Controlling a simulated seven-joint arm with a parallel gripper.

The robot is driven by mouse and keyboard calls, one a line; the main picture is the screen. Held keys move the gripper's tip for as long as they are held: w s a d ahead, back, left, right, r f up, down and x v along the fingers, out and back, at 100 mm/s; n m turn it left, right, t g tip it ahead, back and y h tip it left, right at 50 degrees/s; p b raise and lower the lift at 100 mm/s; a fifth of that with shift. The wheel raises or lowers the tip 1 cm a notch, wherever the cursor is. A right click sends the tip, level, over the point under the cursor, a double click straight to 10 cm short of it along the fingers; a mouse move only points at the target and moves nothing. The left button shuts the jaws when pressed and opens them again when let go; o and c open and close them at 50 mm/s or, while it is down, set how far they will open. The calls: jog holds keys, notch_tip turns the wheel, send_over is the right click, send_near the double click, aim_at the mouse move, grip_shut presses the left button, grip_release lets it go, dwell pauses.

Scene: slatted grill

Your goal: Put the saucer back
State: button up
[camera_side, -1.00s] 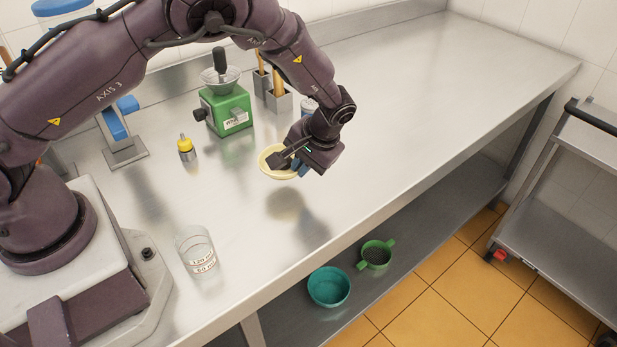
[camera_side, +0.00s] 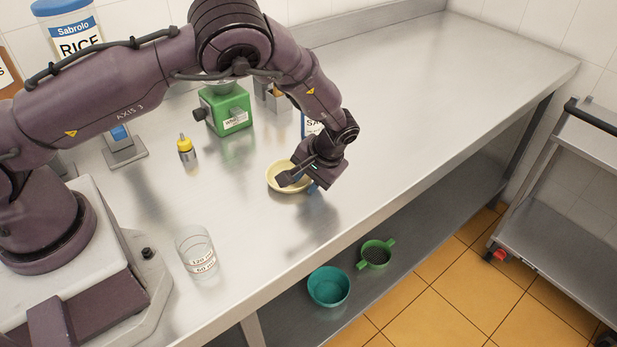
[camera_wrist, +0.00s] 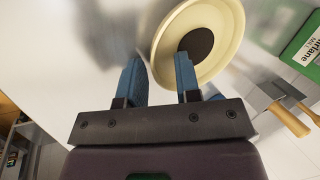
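The cream saucer (camera_side: 275,184) is near the middle of the steel counter, below my gripper (camera_side: 299,182). It sits lower than before, at or close to the counter surface; I cannot tell whether it touches. In the wrist view the saucer (camera_wrist: 226,58) shows a raised ring and a dark round centre. My gripper (camera_wrist: 159,58) has its two blue fingers clearly apart. The right finger overlaps the saucer's face and the left finger is just outside its rim, so the near rim lies between them. No finger is seen pressing on it.
A green grinder (camera_side: 227,108) and a metal holder (camera_side: 273,97) stand behind. A salt container (camera_side: 311,126) is partly hidden behind my arm. The counter (camera_side: 430,95) is clear to the right.

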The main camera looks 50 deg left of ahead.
jog(key=v, duration=1.2)
jog(key=shift+r, duration=0.15)
jog(key=s+a+r+t+h, duration=0.1)
jog(key=s+a+r+h, duration=0.1)
jog(key=s+r, duration=0.5)
jog(key=s+a+r+t+h, duration=0.2)
jog(key=s+r, duration=0.1)
jog(key=r, duration=0.8)
jog(key=s+a+r+m+t, duration=0.1)
jog(key=s+r+t, duration=0.1)
jog(key=s, duration=0.5)
jog(key=s+a+r+m+t, duration=0.1)
jog(key=s+r+m+t, duration=0.1)
jog(key=s, duration=0.6)
jog(key=shift+s+r, duration=0.3)
jog(key=shift+r, duration=0.2)
